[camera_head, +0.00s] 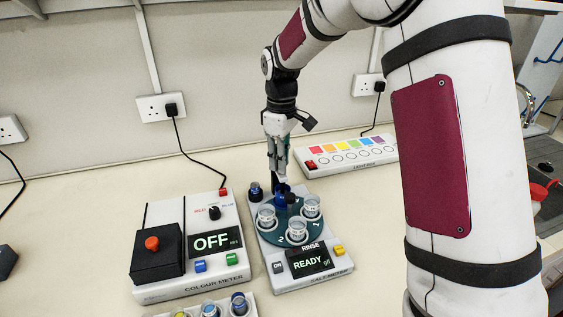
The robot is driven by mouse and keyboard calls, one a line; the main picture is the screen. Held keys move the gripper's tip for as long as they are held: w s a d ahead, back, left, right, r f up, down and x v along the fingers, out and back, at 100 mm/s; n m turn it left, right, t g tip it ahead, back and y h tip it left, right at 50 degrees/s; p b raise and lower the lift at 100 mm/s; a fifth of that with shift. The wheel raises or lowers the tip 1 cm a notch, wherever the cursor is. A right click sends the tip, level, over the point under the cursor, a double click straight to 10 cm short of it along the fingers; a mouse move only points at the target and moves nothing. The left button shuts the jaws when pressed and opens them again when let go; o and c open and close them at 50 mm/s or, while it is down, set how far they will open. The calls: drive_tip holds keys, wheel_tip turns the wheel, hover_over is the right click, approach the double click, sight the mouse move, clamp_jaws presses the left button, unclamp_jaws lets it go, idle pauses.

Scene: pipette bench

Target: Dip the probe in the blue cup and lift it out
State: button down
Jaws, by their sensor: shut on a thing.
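My gripper (278,172) points straight down over the back of the salt meter (330,278). It is shut on the probe, which is mostly hidden by the fingers; a dark part shows beside and below them. The blue cup (282,187) sits at the back of the meter's round teal turntable (272,237), directly below my gripper. I cannot tell whether the probe tip is inside the cup or just above it. Clear cups (297,231) stand on the front and sides of the turntable, near a dark central knob (291,197). The meter display reads READY.
A colour meter (190,284) reading OFF, with a black box and red knob, stands left. A small dark holder (256,191) is close left of my gripper. A light box (345,160) lies behind right. Vials (210,309) stand at the front edge.

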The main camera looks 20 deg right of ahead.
wheel_tip(320, 180, up, 4)
drive_tip(key=shift+r+p, duration=0.25)
drive_tip(key=shift+p, duration=0.15)
drive_tip(key=c, duration=1.4)
unclamp_jaws()
drive_tip(key=shift+r, duration=0.1)
wheel_tip(320, 180, up, 12)
